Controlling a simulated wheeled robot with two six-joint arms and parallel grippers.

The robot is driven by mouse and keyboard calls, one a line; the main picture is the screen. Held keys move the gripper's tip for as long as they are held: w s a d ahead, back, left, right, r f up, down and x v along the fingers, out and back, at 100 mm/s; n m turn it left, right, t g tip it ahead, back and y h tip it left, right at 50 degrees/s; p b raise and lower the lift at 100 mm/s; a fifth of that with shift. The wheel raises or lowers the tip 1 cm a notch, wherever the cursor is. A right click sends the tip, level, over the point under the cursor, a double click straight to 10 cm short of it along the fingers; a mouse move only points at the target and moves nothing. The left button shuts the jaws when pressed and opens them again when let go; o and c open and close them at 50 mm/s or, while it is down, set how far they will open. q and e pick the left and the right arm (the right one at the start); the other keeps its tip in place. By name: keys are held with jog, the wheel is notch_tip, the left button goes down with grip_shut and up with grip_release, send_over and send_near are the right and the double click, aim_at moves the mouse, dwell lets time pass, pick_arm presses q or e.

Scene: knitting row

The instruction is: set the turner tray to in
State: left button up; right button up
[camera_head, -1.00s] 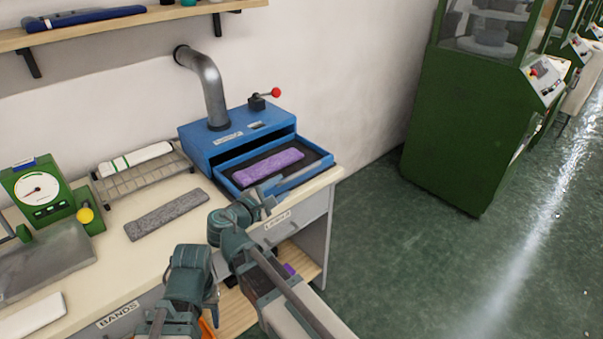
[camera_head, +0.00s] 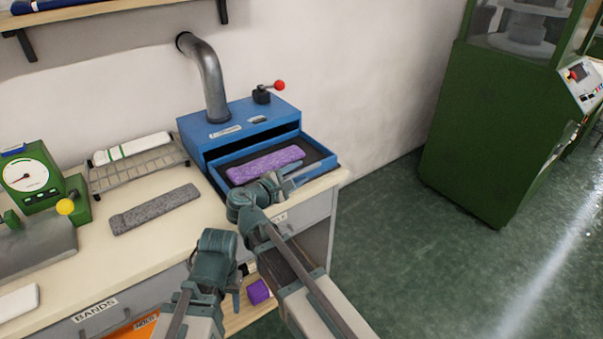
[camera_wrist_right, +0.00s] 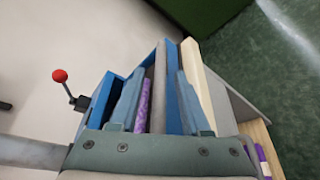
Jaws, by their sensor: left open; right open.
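The blue turner (camera_head: 240,130) stands at the back right of the bench, with a grey pipe rising from its top. Its tray (camera_head: 325,165) is pulled out at the front, and a purple knitted piece (camera_head: 265,165) lies in it. In the right wrist view the tray wall (camera_wrist_right: 172,95) and the purple piece (camera_wrist_right: 143,105) show between the fingers. My right gripper (camera_head: 290,175) is open at the tray's front right; I cannot tell whether it touches the tray. My left gripper (camera_head: 240,285) is open and low, in front of the bench edge.
A red-knobbed lever (camera_head: 278,86) sits on the turner's top. A grey knitted piece (camera_head: 155,209), a wire rack (camera_head: 138,170) with a white roll and a green dial gauge (camera_head: 40,180) are to the left. A green machine (camera_head: 490,130) stands right, beyond clear floor.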

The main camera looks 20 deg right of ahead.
grip_shut()
dwell(1.3)
